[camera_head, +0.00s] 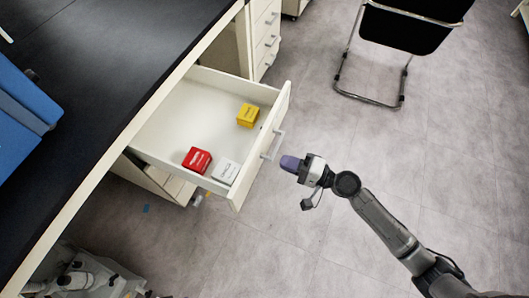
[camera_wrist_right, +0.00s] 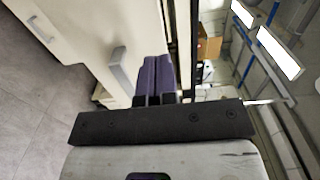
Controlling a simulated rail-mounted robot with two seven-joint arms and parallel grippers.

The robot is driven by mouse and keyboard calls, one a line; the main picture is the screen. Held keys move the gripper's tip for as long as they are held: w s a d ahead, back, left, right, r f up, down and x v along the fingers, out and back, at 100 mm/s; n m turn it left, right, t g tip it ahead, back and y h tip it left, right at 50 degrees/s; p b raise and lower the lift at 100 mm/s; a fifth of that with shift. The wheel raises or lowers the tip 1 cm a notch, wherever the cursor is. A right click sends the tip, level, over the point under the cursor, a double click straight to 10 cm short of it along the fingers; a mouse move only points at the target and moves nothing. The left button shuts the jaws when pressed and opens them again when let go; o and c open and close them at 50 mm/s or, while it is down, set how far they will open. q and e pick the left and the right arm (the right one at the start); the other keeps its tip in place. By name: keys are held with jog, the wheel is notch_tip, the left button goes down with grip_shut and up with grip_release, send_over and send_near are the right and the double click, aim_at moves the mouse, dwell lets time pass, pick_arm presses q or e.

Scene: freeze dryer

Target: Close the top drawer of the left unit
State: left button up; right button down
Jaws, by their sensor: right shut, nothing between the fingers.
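The top drawer (camera_head: 176,106) of the left unit is pulled out from under the black bench top. Its pale front panel (camera_head: 262,147) carries a grey handle (camera_head: 273,146) and faces right. Inside lie a yellow box (camera_head: 247,115), a red box (camera_head: 197,160) and a white box (camera_head: 226,171). My right gripper (camera_head: 290,163) is shut and empty, with purple fingers, just right of the drawer front and near the handle. In the right wrist view, the shut fingers (camera_wrist_right: 153,78) are beside the handle (camera_wrist_right: 119,70); I cannot tell whether they touch. My left gripper is not in view.
The black bench top (camera_head: 120,60) lies over the unit at the left. A second drawer unit (camera_head: 267,35) stands behind, and a black chair (camera_head: 405,25) stands at the upper right. The grey floor right of the drawer is otherwise clear.

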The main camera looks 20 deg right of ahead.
aim_at(257, 151)
jog(key=shift+x, duration=3.55)
